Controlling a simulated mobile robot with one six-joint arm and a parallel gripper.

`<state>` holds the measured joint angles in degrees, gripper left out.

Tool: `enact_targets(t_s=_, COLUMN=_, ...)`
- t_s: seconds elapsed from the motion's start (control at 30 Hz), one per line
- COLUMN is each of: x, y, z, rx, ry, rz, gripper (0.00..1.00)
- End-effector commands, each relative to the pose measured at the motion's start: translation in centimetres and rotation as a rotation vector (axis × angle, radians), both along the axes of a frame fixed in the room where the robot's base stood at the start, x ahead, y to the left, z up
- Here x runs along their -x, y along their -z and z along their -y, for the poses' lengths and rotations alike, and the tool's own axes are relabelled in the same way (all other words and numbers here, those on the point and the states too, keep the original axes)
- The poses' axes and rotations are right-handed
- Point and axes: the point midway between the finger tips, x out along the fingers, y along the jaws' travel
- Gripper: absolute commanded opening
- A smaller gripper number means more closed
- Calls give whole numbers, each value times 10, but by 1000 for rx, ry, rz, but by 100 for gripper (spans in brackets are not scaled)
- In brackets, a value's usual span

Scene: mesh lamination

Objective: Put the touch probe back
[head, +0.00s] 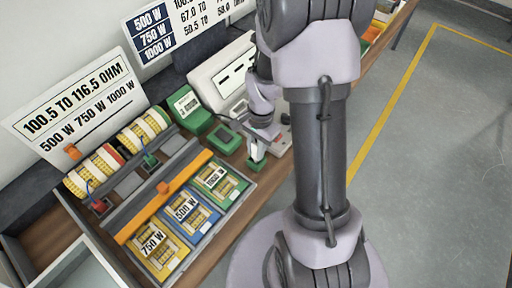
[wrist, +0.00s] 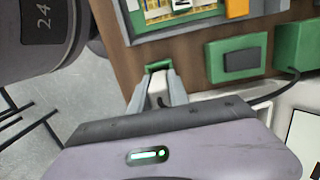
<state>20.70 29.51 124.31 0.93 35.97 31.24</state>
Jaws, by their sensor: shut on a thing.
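My gripper (head: 260,146) points down near the table's right edge, right of the green pad with a dark top. In the wrist view my gripper's fingers (wrist: 157,84) are shut on a small pale piece, which I take to be the touch probe (wrist: 158,98). The fingers hide most of it. A small green block (head: 256,164) sits right at the fingertips; it also shows in the wrist view (wrist: 158,67). I cannot tell whether the block is part of the probe or a separate holder. A dark cable (wrist: 270,94) runs towards my gripper.
The green pad (head: 224,138) and a green meter box (head: 189,109) stand left of my gripper. Yellow, blue and green trays (head: 185,213) labelled by wattage lie in front, beside an orange bar (head: 165,197). A pale machine (head: 222,76) stands behind. Open floor lies right.

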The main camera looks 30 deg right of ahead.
Motion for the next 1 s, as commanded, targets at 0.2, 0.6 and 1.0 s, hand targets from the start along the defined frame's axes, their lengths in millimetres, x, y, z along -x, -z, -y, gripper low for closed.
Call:
enact_targets(t_s=0.2, x=0, y=9, z=0, rx=0, ry=-1, rz=0, gripper=0)
enact_targets(t_s=0.6, x=0, y=8, z=0, rx=0, ry=-1, rz=0, gripper=47)
enact_targets(t_s=1.0, x=-2, y=-33, z=4, rx=1, ry=0, rz=3, gripper=47)
